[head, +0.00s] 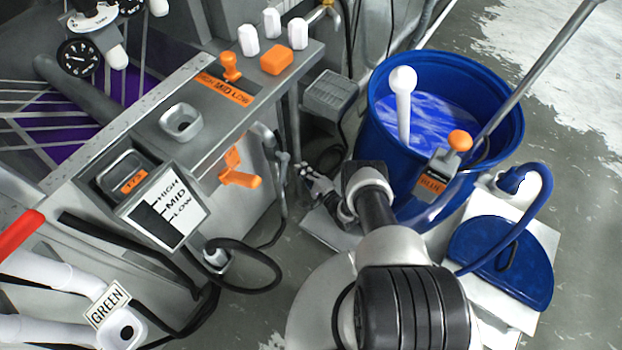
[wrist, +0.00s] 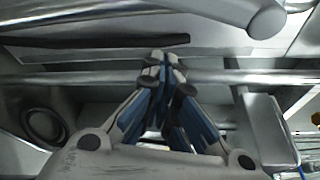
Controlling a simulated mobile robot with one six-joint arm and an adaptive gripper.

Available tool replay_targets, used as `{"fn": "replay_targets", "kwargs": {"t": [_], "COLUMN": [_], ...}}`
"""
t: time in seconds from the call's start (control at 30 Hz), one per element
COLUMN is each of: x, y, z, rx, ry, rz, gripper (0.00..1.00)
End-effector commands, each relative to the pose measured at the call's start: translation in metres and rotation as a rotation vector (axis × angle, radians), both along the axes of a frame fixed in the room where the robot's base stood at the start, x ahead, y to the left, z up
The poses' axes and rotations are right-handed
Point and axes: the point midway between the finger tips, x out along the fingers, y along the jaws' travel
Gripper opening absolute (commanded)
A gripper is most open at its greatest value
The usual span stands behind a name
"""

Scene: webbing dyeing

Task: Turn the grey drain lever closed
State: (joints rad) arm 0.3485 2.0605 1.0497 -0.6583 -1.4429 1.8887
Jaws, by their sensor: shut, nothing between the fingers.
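A slim grey upright part (head: 283,168), which looks like the drain lever, stands at the side of the grey machine, right of an orange handle (head: 240,172). My gripper (head: 306,172) is just right of this grey part in the head view, low beside the machine. In the wrist view my gripper (wrist: 163,58) is shut and empty, its fingertips together. A grey bar (wrist: 75,82) crosses behind the fingers there. I cannot tell whether the fingers touch the lever, or how far it is turned.
A black hose (head: 250,288) loops below the machine. A grey pedal-like box (head: 332,92) is behind my gripper. Wet floor lies at right.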

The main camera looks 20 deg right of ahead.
Motion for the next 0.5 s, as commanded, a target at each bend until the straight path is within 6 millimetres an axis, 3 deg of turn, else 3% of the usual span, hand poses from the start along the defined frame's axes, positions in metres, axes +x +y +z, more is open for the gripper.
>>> {"fn": "replay_targets", "kwargs": {"t": [0.07,0.3,0.5], "x": [0.014,-0.003,-0.009], "y": [0.006,0.028,0.034], "z": [-0.001,0.008,0.010], "rx": [-0.002,0.002,0.000], "ry": [-0.001,0.000,0.000], "rz": [0.002,0.001,0.000], "gripper": [0.00,0.00,0.00]}}
